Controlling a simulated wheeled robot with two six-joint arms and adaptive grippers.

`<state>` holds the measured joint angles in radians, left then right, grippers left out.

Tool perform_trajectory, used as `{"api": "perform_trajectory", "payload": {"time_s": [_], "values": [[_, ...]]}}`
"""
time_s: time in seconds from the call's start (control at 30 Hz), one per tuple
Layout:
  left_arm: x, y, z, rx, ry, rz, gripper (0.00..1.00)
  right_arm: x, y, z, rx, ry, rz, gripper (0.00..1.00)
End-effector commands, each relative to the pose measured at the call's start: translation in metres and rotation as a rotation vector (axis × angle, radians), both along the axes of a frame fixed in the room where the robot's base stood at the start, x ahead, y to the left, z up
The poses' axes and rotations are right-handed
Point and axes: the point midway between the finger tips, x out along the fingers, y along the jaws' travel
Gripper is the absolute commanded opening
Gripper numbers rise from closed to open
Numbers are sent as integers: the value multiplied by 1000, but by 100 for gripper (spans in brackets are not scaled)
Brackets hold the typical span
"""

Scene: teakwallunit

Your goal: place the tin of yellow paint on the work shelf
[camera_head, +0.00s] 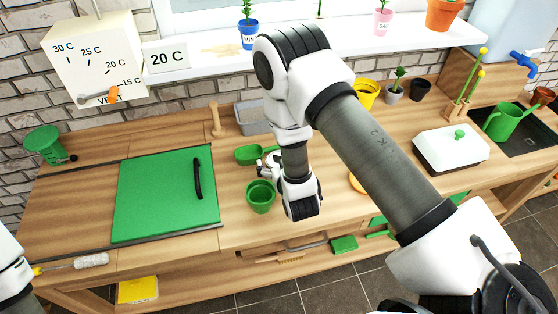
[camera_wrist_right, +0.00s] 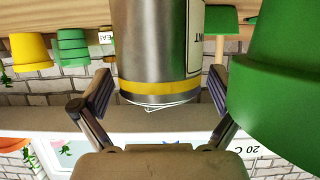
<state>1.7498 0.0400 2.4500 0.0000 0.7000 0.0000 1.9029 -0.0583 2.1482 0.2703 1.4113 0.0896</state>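The tin of yellow paint (camera_wrist_right: 155,40) is a silver can with a yellow band, a pale label and a thin wire handle. It shows in the right wrist view, which is upside down, so its banded end is low in the picture. My right gripper (camera_wrist_right: 158,84) is open, one finger on each side of the tin near that end; I cannot tell whether either finger touches it. In the head view my right arm hides the tin, and the gripper (camera_head: 268,166) shows only partly. Only a bit of my left arm shows at the left edge; its gripper is out of view.
A green pot (camera_head: 260,196) stands close to my right gripper, with a green scoop (camera_head: 252,154) behind. A green board (camera_head: 165,195) lies to the left. A white-lidded box (camera_head: 450,150) and green watering can (camera_head: 507,120) stand right. A white shelf (camera_head: 400,38) runs above.

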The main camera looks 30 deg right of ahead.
Motion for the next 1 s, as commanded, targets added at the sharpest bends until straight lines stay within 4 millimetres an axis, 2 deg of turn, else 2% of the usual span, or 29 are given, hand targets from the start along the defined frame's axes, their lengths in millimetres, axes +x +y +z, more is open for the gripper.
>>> {"api": "perform_trajectory", "payload": {"time_s": [0.2,0.27,0.37,0.63,0.67,0.7,0.8,0.87,1.0], "values": [[0,0,4,0,0,0,100,0,0,5,0,0,0,99],[0,0,0,0,-1,0,100,-5,2,4,0,1,1,99],[0,0,-6,0,0,0,100,-21,6,9,-1,2,4,99],[0,0,-24,0,0,0,100,-85,22,37,-6,3,5,99],[-1,0,-5,0,1,0,100,-90,23,49,-3,5,3,99],[0,0,4,0,1,0,100,-95,24,51,-3,5,1,99],[1,0,11,0,-1,0,100,-104,26,52,-2,4,1,100],[1,0,4,0,-1,0,100,-104,25,45,0,0,-2,100],[0,0,-36,0,1,0,100,-78,16,19,5,-5,-5,100]]}}
